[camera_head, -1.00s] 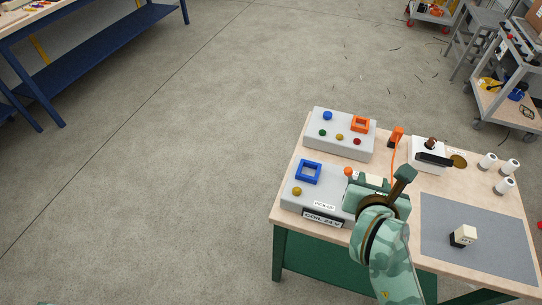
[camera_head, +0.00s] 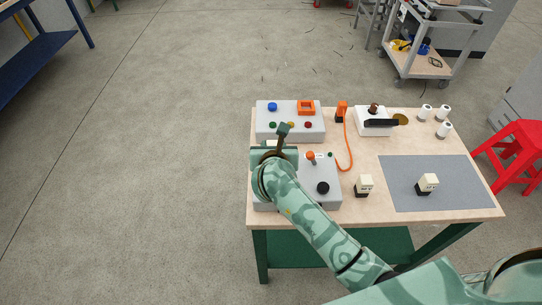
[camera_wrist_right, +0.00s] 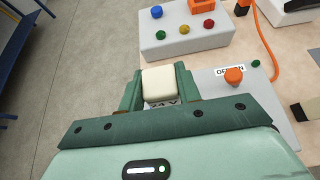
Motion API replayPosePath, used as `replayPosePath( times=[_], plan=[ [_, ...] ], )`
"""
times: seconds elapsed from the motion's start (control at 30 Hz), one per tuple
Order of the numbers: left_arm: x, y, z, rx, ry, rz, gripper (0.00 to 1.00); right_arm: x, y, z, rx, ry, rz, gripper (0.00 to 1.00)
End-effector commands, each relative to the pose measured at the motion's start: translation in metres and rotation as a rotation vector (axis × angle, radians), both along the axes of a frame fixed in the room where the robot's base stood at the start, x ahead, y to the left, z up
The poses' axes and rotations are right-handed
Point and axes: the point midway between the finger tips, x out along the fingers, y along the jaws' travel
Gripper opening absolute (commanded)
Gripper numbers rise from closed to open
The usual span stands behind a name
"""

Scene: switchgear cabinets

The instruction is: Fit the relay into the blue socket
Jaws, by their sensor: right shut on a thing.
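My right gripper (camera_wrist_right: 159,82) is shut on a cream relay (camera_wrist_right: 158,84), whose pale top shows between the fingers in the wrist view. In the head view the same gripper (camera_head: 272,154) is over the left part of the near grey box (camera_head: 334,172), and its own wrist hides the relay. The blue socket, on that box a second ago, is covered by my arm and gripper. I cannot tell whether the relay touches the socket. Two other cream and black relays stand on the table, one beside the box (camera_head: 364,185) and one on the grey mat (camera_head: 427,183). My left gripper is not in view.
The far grey box (camera_head: 290,124) carries an orange socket (camera_head: 306,107) and coloured buttons. An orange cable (camera_head: 348,146), a white block with a dark handle (camera_head: 374,118) and white spools (camera_head: 443,130) stand at the back. A red stool (camera_head: 518,150) is to the right.

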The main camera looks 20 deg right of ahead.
Motion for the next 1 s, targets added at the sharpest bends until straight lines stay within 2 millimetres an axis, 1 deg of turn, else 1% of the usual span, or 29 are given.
replayPosePath(
  times=[0.13,0.2,0.3,0.4,0.6,0.73,0.77,0.8,0.83,1.0],
  plan=[
    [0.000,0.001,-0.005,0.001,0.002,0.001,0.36,0.010,0.003,-0.012,-0.002,0.000,0.001,0.09],
    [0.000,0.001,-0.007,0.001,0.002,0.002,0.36,0.009,0.002,-0.025,-0.004,0.002,0.002,0.09],
    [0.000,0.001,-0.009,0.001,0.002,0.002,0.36,0.009,0.002,-0.038,-0.003,0.000,0.001,0.09],
    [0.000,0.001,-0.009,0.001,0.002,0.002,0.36,0.009,0.002,-0.041,-0.001,-0.002,0.000,0.09],
    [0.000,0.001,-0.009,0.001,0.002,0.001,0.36,0.009,0.002,-0.040,-0.001,-0.002,0.000,0.09],
    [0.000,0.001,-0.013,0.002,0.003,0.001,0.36,0.008,0.002,-0.045,0.000,-0.001,0.000,0.09],
    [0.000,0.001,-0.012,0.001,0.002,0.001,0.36,0.008,0.002,-0.044,-0.001,-0.001,0.000,0.42],
    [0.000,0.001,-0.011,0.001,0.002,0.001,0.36,0.008,0.002,-0.043,-0.001,-0.001,0.000,0.53],
    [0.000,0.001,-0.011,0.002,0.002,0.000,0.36,0.008,0.002,-0.043,-0.001,-0.001,0.000,0.55],
    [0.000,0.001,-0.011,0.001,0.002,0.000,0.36,0.008,0.002,-0.043,-0.001,-0.001,0.000,0.55]
  ],
)
